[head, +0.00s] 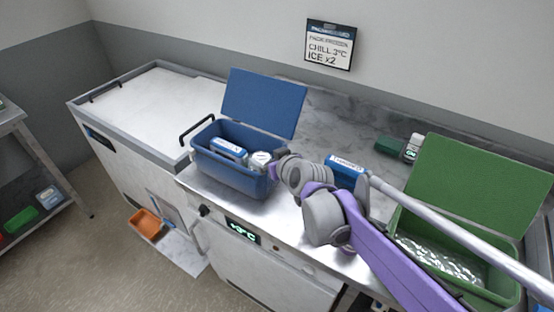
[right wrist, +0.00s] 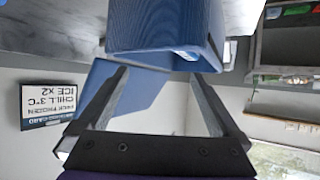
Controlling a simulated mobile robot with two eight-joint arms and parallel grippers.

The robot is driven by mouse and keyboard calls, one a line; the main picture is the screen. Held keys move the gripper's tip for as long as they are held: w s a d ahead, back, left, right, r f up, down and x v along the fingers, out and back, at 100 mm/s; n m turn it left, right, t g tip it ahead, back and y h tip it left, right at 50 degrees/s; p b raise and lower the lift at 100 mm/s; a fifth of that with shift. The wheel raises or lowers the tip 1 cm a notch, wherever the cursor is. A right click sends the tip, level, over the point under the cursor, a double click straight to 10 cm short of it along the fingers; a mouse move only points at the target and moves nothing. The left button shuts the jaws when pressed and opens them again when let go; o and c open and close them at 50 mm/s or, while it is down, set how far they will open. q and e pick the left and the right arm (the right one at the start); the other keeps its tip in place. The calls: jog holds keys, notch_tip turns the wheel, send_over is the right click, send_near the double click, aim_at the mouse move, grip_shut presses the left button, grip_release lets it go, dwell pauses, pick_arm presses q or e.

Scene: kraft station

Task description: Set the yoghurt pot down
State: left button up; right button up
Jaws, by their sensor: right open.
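A white round-topped pot, seemingly the yoghurt pot (head: 260,158), stands in the right part of the open blue cool box (head: 232,178) in the head view. My right gripper (head: 272,167) is at the box's right rim, close beside the pot; its fingers are hard to make out there. In the right wrist view, which is upside down, my right gripper (right wrist: 160,78) is open, with nothing clearly held between its fingers. The blue cool box (right wrist: 165,28) is just beyond the fingertips. A small white patch shows at its edge, too little to identify. My left gripper is not in view.
A blue labelled pack (head: 229,150) lies in the blue box; another blue pack (head: 346,170) lies on the counter behind my right arm. A green box (head: 480,187) with silvery lining stands open at right. A green item (head: 390,147) and white-topped jar (head: 412,147) are behind.

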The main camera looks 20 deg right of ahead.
jog(key=v, duration=0.6)
jog(key=s+f+g, duration=0.3)
jog(key=s+f, duration=0.4)
jog(key=s, duration=0.4)
jog(key=s+a+f+m+g+h, duration=0.1)
jog(key=s+f+g, duration=0.2)
jog(key=s+f, duration=0.5)
jog(key=s, duration=0.3)
jog(key=shift+s+a+f+g, duration=0.2)
jog(key=shift+s+f+g, duration=0.1)
jog(key=shift+s+g, duration=0.1)
